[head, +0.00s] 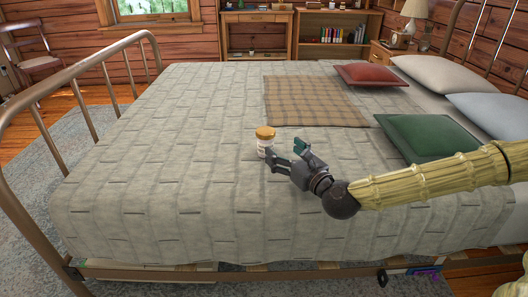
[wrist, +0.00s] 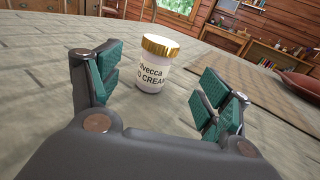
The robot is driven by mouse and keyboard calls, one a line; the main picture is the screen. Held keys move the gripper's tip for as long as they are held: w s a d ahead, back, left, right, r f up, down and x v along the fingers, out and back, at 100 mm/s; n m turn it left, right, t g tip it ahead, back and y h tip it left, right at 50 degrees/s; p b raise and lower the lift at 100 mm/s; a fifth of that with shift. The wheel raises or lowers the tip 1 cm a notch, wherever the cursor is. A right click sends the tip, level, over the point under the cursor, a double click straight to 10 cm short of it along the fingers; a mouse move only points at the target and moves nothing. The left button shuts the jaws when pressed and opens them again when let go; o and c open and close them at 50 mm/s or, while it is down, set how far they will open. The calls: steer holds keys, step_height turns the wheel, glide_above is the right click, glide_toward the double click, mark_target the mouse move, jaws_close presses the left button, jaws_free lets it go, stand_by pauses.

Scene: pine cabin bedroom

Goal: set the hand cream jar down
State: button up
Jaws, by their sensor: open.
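The hand cream jar (head: 265,143) has a gold lid and a white labelled body. It stands upright on the quilted bedspread (head: 170,150), near the middle of the bed. In the wrist view the jar (wrist: 153,65) shows just beyond the fingertips, between the two fingers and nearer the left one. My gripper (head: 286,152) is open and low over the bed, its fingers pointing at the jar. In the wrist view my gripper (wrist: 165,90) holds nothing, and its green pads appear apart from the jar.
A plaid blanket (head: 313,101) lies flat behind the jar. A green pillow (head: 427,137), a red pillow (head: 371,76) and paler pillows lie to the right. A metal bed rail (head: 90,68) runs along the left. The bedspread left of the jar is clear.

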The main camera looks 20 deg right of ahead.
mark_target(265, 130)
steer(key=shift+b+x, duration=0.6)
steer(key=shift+x, duration=2.1)
steer(key=shift+f+b+x, duration=0.2)
steer(key=shift+b+x, duration=0.3)
steer(key=shift+x, duration=0.45)
steer(key=shift+f+b+x, duration=0.2)
steer(key=shift+b+x, duration=0.3)
steer(key=shift+x, duration=0.45)
steer(key=shift+w+a+r, duration=0.1)
steer(key=shift+w+a, duration=0.1)
steer(key=shift+w, duration=0.45)
steer(key=c, duration=1.4)
steer(key=shift+r, duration=0.65)
step_height(265, 130, up, 2)
steer(key=shift+r+p, duration=0.2)
steer(key=shift+p, duration=0.7)
steer(key=s+a+p, duration=0.2)
steer(key=s+p, duration=0.4)
steer(key=s, duration=0.1)
steer(key=s+a+r+p, duration=0.1)
steer(key=s+p, duration=0.5)
steer(key=s, duration=0.2)
steer(key=shift+s+a+r, duration=0.15)
steer(key=shift+a+r, duration=0.1)
steer(key=shift+a, duration=0.15)
